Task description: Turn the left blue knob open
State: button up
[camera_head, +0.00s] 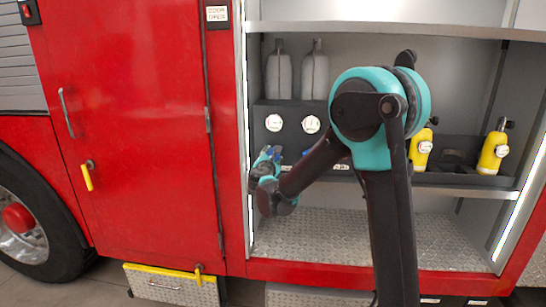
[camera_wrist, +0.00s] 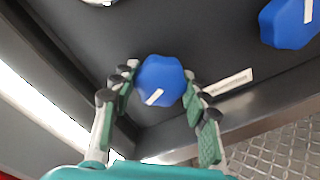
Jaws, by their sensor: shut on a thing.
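The left blue knob (camera_wrist: 160,82) is in the middle of the wrist view, a lobed knob with a short white mark that sits slanted on its lower part. My gripper (camera_wrist: 159,70) has one finger on each side of the knob and is shut on it. In the head view my gripper (camera_head: 268,160) is at the left end of the dark panel, and it mostly hides the left knob there. A second blue knob (camera_wrist: 289,24) is at the upper right of the wrist view, with an upright white mark, apart from my gripper.
Two round gauges (camera_head: 274,123) are on the panel, with two grey cylinders (camera_head: 315,76) above. Yellow bottles (camera_head: 493,153) stand on the shelf to the right. A metal frame edge (camera_wrist: 50,102) runs close to my left finger. The compartment's tread-plate floor (camera_head: 320,232) is clear.

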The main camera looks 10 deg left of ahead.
jog(key=shift+s+f, duration=0.1)
dwell(0.3)
jog(key=o, duration=1.2)
jog(key=shift+c, duration=0.2)
jog(key=s, duration=1.2)
jog(key=shift+a+r, duration=0.35)
jog(key=shift+w+d, duration=0.1)
